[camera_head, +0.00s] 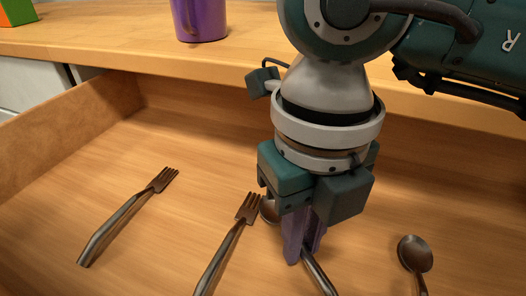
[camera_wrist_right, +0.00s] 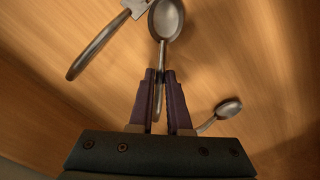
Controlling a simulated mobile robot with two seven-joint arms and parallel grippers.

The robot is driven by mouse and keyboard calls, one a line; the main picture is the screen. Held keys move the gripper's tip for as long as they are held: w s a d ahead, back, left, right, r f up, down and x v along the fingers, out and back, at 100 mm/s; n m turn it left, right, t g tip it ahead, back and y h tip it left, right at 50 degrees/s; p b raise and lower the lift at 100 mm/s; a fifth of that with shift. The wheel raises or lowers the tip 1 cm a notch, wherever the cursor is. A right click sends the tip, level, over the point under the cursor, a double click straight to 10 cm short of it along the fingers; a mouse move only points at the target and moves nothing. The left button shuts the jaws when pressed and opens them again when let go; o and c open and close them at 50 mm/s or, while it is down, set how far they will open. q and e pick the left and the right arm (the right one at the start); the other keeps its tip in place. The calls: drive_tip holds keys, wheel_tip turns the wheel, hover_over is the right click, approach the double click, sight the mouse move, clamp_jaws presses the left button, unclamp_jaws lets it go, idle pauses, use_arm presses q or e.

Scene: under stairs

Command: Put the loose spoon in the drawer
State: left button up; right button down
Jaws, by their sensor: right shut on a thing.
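My right gripper (camera_head: 305,248) points down inside the open wooden drawer (camera_head: 70,125). Its purple fingers are shut on the handle of a metal spoon (camera_head: 318,273). The spoon's bowl shows just left of the fingers, close to a fork's tines. In the right wrist view the spoon's bowl (camera_wrist_right: 167,20) sticks out beyond the fingers (camera_wrist_right: 162,80), and part of the handle is hidden between them. I cannot tell whether the spoon touches the drawer floor. My left gripper is not in view.
Inside the drawer, one fork (camera_head: 130,215) lies at the left and another fork (camera_head: 228,245) beside the held spoon. A second spoon (camera_head: 415,255) lies at the right. A purple cup (camera_head: 201,18) and a green-and-orange block (camera_head: 17,12) stand on the wooden counter (camera_head: 120,45) behind.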

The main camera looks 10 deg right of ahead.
drive_tip(key=shift+f, duration=0.3)
drive_tip(key=c, duration=0.8)
unclamp_jaws()
drive_tip(key=shift+r, duration=0.1)
